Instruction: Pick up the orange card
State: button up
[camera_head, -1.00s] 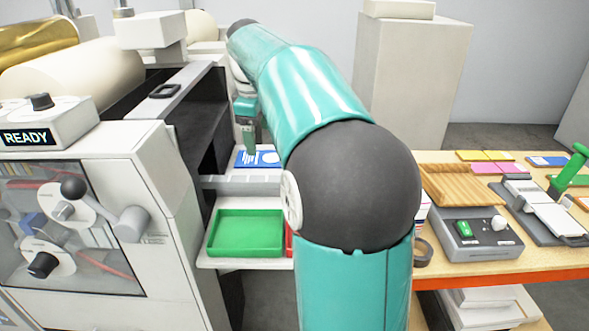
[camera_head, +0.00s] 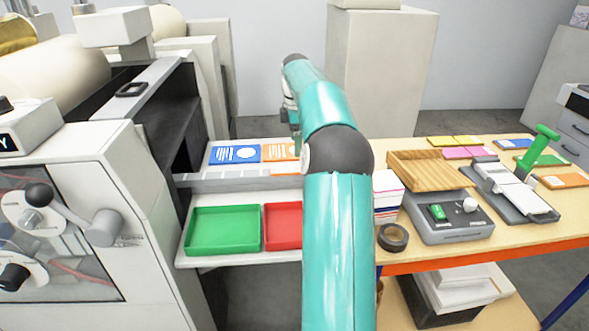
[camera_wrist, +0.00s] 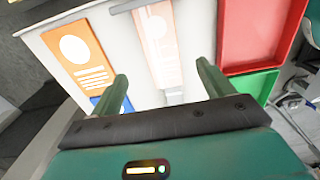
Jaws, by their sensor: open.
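The orange card (camera_head: 280,152) with white print lies on the machine's output shelf, right beside the blue card (camera_head: 235,153). My arm covers its right part in the head view. In the wrist view the orange card (camera_wrist: 75,52) shows whole at upper left, outside and beyond my left finger. My gripper (camera_wrist: 163,84) is open and empty, its fingers apart over a pale metal strip with a faint orange reflection. The blue card (camera_wrist: 108,104) is mostly hidden behind the left finger. In the head view my fingers are hidden behind the arm.
A green tray (camera_head: 224,230) and a red tray (camera_head: 283,227) sit in front of the card shelf. The machine's dark housing (camera_head: 172,125) stands left. The table at right holds a wooden tray (camera_head: 425,170), a grey device (camera_head: 450,218), tape (camera_head: 393,237) and another orange card (camera_head: 563,181).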

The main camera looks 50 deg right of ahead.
aim_at(294, 168)
notch_tip(294, 168, down, 8)
jog(key=shift+a+r, duration=0.1)
jog(key=shift+r, duration=0.15)
jog(key=c, duration=1.1)
jog(key=shift+o, duration=0.2)
jog(key=shift+r, duration=0.15)
